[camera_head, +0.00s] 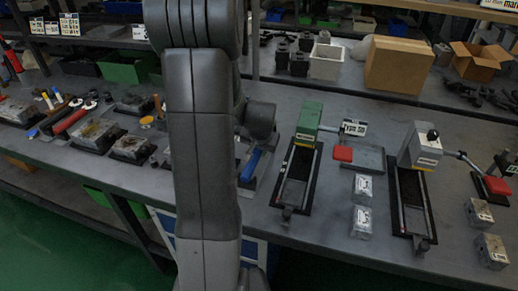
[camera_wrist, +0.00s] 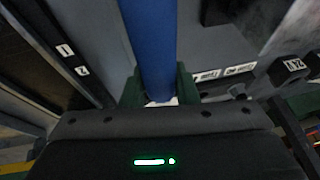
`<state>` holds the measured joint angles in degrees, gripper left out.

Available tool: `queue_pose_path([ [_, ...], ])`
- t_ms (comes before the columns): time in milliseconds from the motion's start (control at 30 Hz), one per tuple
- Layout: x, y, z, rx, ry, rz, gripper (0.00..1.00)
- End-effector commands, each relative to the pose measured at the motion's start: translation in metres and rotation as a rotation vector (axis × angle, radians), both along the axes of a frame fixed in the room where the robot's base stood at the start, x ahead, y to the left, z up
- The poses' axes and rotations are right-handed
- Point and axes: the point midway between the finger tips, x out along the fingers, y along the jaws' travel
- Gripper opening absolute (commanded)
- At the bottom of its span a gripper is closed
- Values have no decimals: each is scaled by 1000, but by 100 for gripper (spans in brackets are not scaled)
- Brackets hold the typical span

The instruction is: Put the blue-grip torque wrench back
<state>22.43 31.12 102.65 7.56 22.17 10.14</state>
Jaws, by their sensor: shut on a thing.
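The blue grip of the torque wrench (camera_wrist: 150,40) runs from the top of the wrist view down between the dark green fingers of my gripper (camera_wrist: 158,92), which is shut on it. In the head view the blue grip (camera_head: 250,164) shows just right of my arm, over the grey bench. My arm hides most of the gripper there. The wrench's head and far end are not clear in either view, and I cannot tell whether it touches the bench or a holder.
A green-topped fixture (camera_head: 309,118) and a grey-topped fixture (camera_head: 421,146) stand to the right, with a shallow grey tray (camera_head: 372,158) between them. Metal valve blocks (camera_head: 362,187) lie near it. Cardboard boxes (camera_head: 400,64) stand behind.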

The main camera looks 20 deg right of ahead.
Motion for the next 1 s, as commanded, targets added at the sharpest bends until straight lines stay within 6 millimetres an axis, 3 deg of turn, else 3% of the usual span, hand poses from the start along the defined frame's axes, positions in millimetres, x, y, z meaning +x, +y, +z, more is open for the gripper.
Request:
queue_pose_path([
  [533,0,0,-7,-1,-2,0,0],
  [567,0,0,-7,-1,-2,0,33],
  [667,0,0,-7,-1,-2,0,52],
  [1000,-1,0,-6,1,1,0,52],
])
